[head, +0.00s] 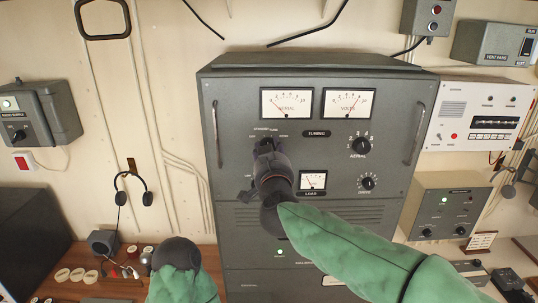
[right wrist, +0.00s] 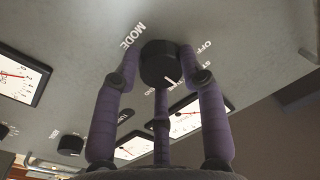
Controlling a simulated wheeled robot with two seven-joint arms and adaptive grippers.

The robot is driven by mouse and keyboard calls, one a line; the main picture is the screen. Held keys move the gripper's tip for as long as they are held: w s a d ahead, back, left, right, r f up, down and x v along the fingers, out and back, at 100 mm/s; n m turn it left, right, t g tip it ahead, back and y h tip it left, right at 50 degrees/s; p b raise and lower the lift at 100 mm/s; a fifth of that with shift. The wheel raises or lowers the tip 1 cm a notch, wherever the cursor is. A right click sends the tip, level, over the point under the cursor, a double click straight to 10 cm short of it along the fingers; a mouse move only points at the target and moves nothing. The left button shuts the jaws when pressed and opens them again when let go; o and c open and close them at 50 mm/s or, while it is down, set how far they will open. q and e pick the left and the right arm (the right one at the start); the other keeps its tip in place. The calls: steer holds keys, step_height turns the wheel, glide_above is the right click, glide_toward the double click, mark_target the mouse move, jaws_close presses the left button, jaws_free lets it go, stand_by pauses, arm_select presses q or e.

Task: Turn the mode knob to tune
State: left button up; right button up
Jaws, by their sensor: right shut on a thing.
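The mode knob (right wrist: 158,66) is a round black knob with a white pointer line, seen in the right wrist view on the grey panel beside the word MODE. Its pointer slants to the lower right in that view. The OFF label shows, but fingers partly cover the other labels, so I cannot tell which one it points to. My right gripper (head: 264,150) is at the knob in the head view and hides most of it. In the right wrist view my right gripper (right wrist: 160,75) has its purple-grey fingers closed around the knob. My left gripper (head: 175,252) is low at left, its fingers not distinguishable.
The grey transmitter cabinet (head: 225,185) has meters, an aerial knob (head: 361,146) and a drive knob (head: 368,183) to the right of my right gripper. A headset (head: 131,188) hangs at left. A wooden desk (head: 75,255) with round items lies below it.

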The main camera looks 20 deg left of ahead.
steer(key=shift+a+f+m+b, duration=0.15)
steer(key=shift+m+b, duration=0.8)
steer(key=shift+m, duration=1.25)
steer(key=o, duration=1.1)
steer(key=shift+o, duration=0.2)
steer(key=v, duration=1.2)
steer(key=shift+f, duration=0.15)
